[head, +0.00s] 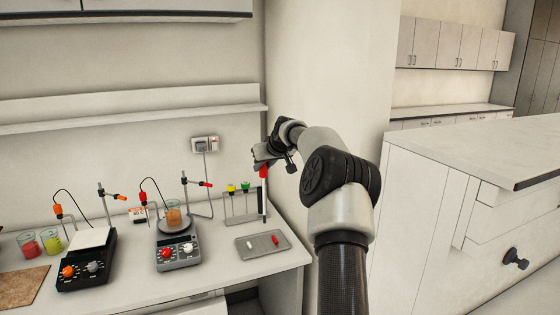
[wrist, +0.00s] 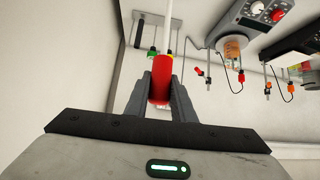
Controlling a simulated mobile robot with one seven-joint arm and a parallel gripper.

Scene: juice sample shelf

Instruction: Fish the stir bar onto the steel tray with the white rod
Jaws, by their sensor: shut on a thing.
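My gripper (head: 263,162) is shut on the red handle of the white rod (head: 264,202). The rod hangs roughly upright beside the right end of a small rack, above the back of the bench. In the wrist view the red handle (wrist: 161,80) sits between both fingers and the white shaft runs away from it. The steel tray (head: 246,254) lies on the bench below the gripper. A small white piece and a small red piece lie on it; I cannot tell whether either is the stir bar. A beaker of orange liquid (head: 173,215) stands on the grey stirrer; its inside is unclear.
The grey stirrer (head: 178,256) has a clamp stand behind it. A rack (head: 241,218) with yellow- and green-topped items stands behind the tray. A black stirrer (head: 85,270), red and yellow-green beakers and a brown board are further left. A wall is close on the right.

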